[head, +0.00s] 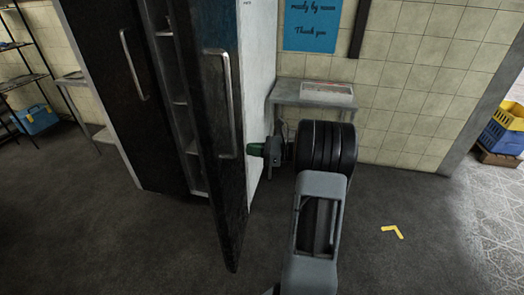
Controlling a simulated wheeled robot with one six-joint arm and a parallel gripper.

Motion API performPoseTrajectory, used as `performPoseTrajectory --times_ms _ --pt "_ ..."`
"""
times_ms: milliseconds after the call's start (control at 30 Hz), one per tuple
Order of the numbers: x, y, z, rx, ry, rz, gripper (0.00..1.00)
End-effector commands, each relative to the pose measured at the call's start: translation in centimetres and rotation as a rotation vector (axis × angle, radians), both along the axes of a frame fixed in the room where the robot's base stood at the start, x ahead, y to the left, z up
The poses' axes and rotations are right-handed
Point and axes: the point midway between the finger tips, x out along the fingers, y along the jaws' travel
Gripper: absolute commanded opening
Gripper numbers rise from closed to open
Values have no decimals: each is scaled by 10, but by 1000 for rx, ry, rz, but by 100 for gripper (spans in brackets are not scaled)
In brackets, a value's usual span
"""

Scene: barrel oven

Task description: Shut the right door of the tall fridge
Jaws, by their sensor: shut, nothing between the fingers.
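The tall fridge has a dark left door (112,95) with a long metal handle (133,65), and this door looks shut. The dark right door (205,120) stands ajar, swung out toward me. Pale shelves (180,100) show in the gap between the doors. The right door's long handle (228,100) is on the face turned to the right. My gripper (257,150) is shut and empty, just right of that handle's lower end. Its green tip points left at the door. I cannot tell whether it touches the door.
A small metal table (312,94) stands against the tiled wall behind my arm. Yellow and blue crates (505,130) stand at the far right. The floor right of my arm is mostly clear.

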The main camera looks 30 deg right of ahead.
Motion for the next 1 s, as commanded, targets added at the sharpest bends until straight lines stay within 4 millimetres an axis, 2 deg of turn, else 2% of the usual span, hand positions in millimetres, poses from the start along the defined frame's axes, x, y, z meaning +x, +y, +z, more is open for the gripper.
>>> performPoseTrajectory --times_ms 200,400,633,1000 --pt "26 31 0 0 1 4 0" --pt "42 48 0 -1 2 2 0" --pt "50 57 0 -2 1 0 0" --pt "51 59 -1 -2 1 0 0"
